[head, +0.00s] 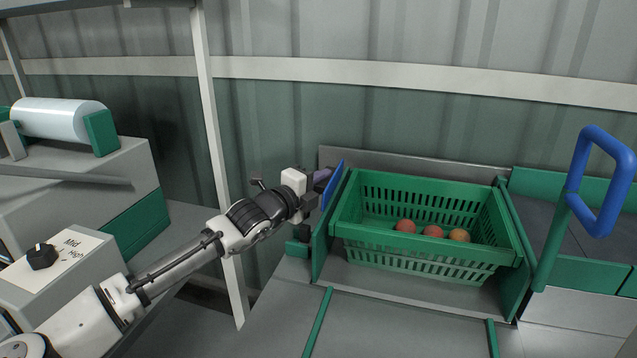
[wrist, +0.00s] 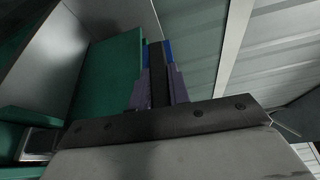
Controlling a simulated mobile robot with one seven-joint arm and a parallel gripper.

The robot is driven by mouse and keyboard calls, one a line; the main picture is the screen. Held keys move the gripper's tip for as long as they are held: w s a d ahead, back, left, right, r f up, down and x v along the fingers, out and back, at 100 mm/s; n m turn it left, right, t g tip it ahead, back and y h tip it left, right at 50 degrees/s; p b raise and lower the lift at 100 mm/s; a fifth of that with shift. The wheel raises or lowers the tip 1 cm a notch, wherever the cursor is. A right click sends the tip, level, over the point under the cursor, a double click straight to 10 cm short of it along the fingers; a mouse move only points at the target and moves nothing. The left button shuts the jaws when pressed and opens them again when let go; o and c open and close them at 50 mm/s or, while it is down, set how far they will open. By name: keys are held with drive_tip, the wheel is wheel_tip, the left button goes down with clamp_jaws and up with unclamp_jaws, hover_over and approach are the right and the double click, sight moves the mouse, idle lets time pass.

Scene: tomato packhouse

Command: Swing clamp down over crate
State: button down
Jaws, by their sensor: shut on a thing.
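The green slatted crate (head: 425,262) sits upright on the grey bench between two green side plates, with three tomatoes (head: 433,231) inside. A blue clamp handle (head: 333,186) stands at the crate's left side, seen nearly edge-on. My gripper (head: 322,179) is shut on this handle, left of the crate's rim. In the wrist view, the purple fingers (wrist: 160,84) close on the blue handle (wrist: 167,50) beside a green plate; most of the handle is hidden. A second clamp, a blue loop handle (head: 577,160) on a green arm, stands raised at the crate's right.
A white post (head: 212,130) stands behind my arm. At left is a grey machine with a black knob (head: 42,256) and a pale roller (head: 60,118). A corrugated wall closes the back. The bench in front of the crate is clear apart from thin green strips (head: 318,322).

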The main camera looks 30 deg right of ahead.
sight(342, 197)
drive_tip(key=m, duration=0.1)
drive_tip(key=p, duration=0.1)
drive_tip(key=r+m+y+p, duration=0.1)
drive_tip(key=shift+s+d+r+m, duration=0.1)
drive_tip(key=shift+s+d+m, duration=0.15)
drive_tip(key=shift+s+m, duration=0.05)
drive_tip(key=m+p, duration=0.1)
drive_tip(key=m+y+p, duration=0.1)
drive_tip(key=shift+s+d+r+p, duration=0.15)
drive_tip(key=shift+s+d+p, duration=0.15)
drive_tip(key=shift+p, duration=0.1)
drive_tip(key=shift+s+d+f+m+t+y+p, duration=0.2)
drive_tip(key=shift+s+d+m+t+y+p, duration=0.45)
drive_tip(key=shift+m+p, duration=0.55)
drive_tip(key=shift+s+d+f+m+t+y+p, duration=0.15)
drive_tip(key=shift+m+t+y+p, duration=0.55)
drive_tip(key=shift+m, duration=0.75)
drive_tip(key=shift+s+d+f+m+t+y+p, duration=0.3)
drive_tip(key=shift+s+m+y+p, duration=0.2)
drive_tip(key=shift+m+y+p, duration=0.6)
drive_tip(key=shift+m, duration=0.35)
drive_tip(key=c, duration=1.3)
unclamp_jaws()
